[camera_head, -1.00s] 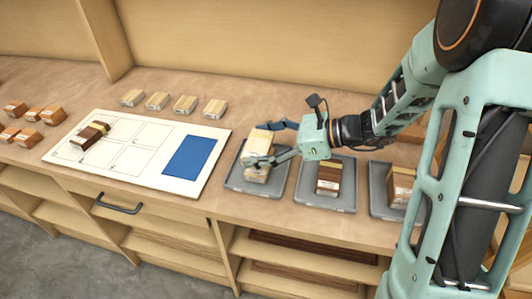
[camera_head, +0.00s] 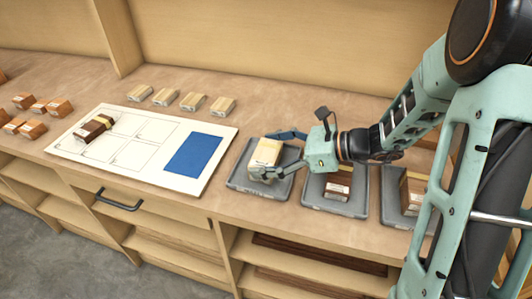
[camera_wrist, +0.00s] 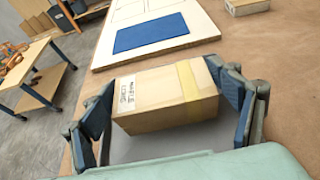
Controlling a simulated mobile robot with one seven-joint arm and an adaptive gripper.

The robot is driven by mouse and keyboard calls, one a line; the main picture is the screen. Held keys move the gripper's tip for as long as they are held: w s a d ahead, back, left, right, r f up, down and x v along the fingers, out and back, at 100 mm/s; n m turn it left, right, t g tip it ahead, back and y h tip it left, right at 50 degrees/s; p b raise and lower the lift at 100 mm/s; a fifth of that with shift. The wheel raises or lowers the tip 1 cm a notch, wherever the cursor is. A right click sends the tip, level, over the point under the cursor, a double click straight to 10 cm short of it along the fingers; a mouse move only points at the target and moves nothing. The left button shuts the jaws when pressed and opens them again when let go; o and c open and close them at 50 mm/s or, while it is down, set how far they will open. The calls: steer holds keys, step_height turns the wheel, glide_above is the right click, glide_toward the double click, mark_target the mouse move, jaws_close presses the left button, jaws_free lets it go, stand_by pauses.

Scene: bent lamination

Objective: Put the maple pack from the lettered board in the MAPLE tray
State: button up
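The maple pack (camera_head: 267,152) is a pale wooden block with a yellow band. In the wrist view it (camera_wrist: 165,98) shows a white label on its left end.
A middle grey tray (camera_head: 333,208) holds a brown pack (camera_head: 338,187), and a right tray (camera_head: 395,213) holds another. Several pale blocks (camera_head: 192,101) line up behind the board. Orange-brown blocks (camera_head: 60,107) lie at far left. My arm covers part of the right side.

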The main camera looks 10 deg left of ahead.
steer(key=shift+o, duration=1.3)
steer(key=shift+r, duration=0.15)
steer(key=shift+d+r, duration=0.15)
steer(key=shift+d, duration=0.1)
steer(key=p+v, duration=0.1)
steer(key=v, duration=1)
steer(key=shift+d+r, duration=0.1)
steer(key=shift+d, duration=0.15)
